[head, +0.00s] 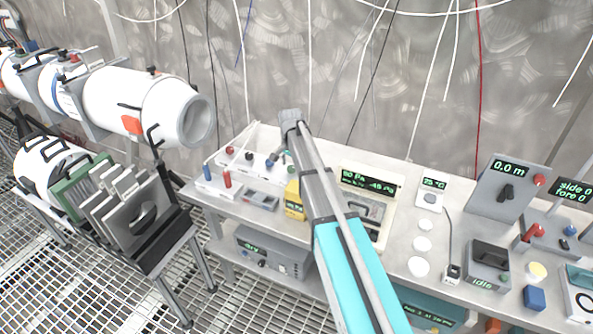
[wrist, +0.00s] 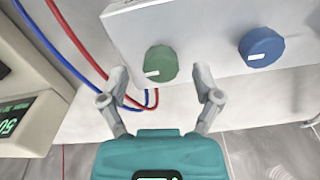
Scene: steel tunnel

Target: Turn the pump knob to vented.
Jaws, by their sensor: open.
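In the wrist view a green knob (wrist: 161,62) sits on the face of a white box (wrist: 205,45). It has a short white mark at its lower left. My gripper (wrist: 161,80) is open, with one fingertip on each side just below the green knob; nothing is between the fingers. A blue knob (wrist: 261,47) with a white mark at its lower edge is to the right on the same box. No label reading vented is legible, and I cannot tell which knob is the pump's. In the head view my arm hides much of this spot.
Red and blue hoses (wrist: 85,50) run left of the box, beside a unit with a green display (wrist: 15,117). In the head view the bench (head: 400,272) is crowded with instruments, a yellow block (head: 293,198) and a dial unit (head: 508,190).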

